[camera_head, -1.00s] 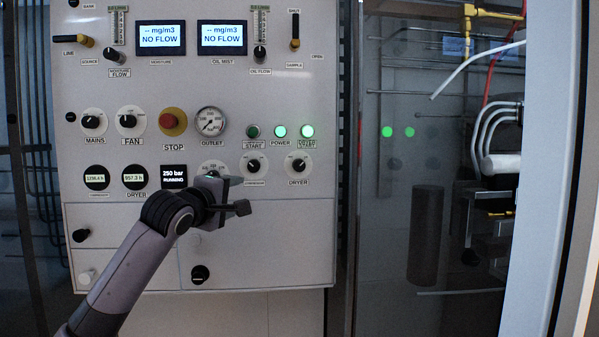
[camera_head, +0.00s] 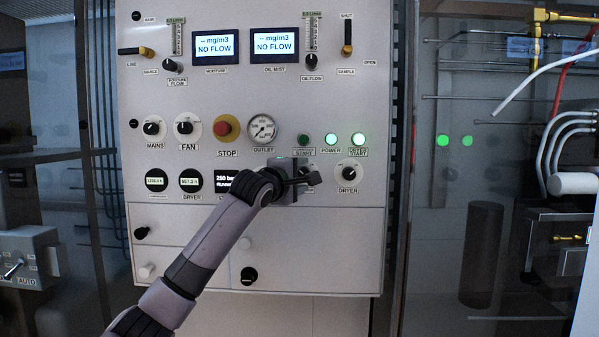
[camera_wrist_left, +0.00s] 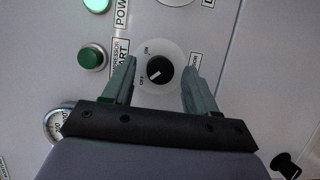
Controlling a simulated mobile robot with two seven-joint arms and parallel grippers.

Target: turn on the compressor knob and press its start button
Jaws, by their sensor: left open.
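The compressor knob (camera_wrist_left: 160,69) is a black dial on a pale round plate in the left wrist view. Its white mark points down-left, toward the OFF lettering. My left gripper (camera_wrist_left: 160,62) is open, one finger on each side of the knob; whether they touch it I cannot tell. In the head view this gripper (camera_head: 298,182) is in front of the panel and mostly hides the knob. The compressor start button (camera_head: 303,140) is green and unlit, just above the gripper; it also shows left of the knob in the left wrist view (camera_wrist_left: 91,57). My right gripper is not in view.
The panel (camera_head: 330,240) also carries a red stop button (camera_head: 226,127), an outlet gauge (camera_head: 262,129), lit green lamps (camera_head: 331,139) and a dryer knob (camera_head: 349,173) close by on the right. A glass cabinet with pipes stands at the right.

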